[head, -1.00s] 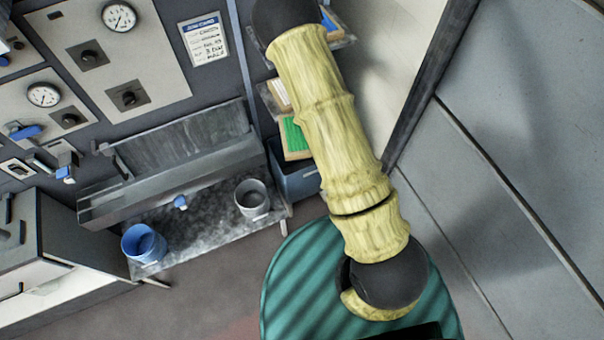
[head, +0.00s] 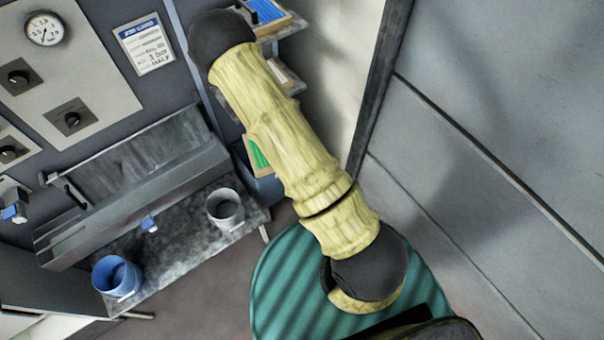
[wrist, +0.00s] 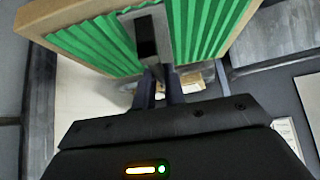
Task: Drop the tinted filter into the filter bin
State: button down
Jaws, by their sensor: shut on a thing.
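My gripper (wrist: 159,78) is shut on a green pleated filter (wrist: 205,28) with a tan frame, at the top of the wrist view. A grey piece on the filter's middle meets the fingers; the fingertips are partly hidden. In the head view a green panel in a tan frame (head: 257,155) shows left of my yellow-sleeved arm; I cannot tell whether it is the held filter. My gripper is hidden in the head view. A dark blue bin (head: 266,188) stands below that panel, partly behind my arm; I cannot see inside it.
A blue pleated filter (head: 266,11) lies on a shelf at the top. A grey bench (head: 175,250) at left carries a grey pot (head: 225,208) and a blue bucket (head: 117,275). Grey panels (head: 500,90) fill the right. A teal rounded surface (head: 285,275) lies below my arm.

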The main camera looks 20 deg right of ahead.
notch_tip(320, 180, down, 14)
jog(key=s+b, duration=0.3)
jog(key=b, duration=0.6)
jog(key=shift+f, duration=0.25)
jog(key=shift+w+d, duration=0.1)
jog(key=shift+w, duration=0.05)
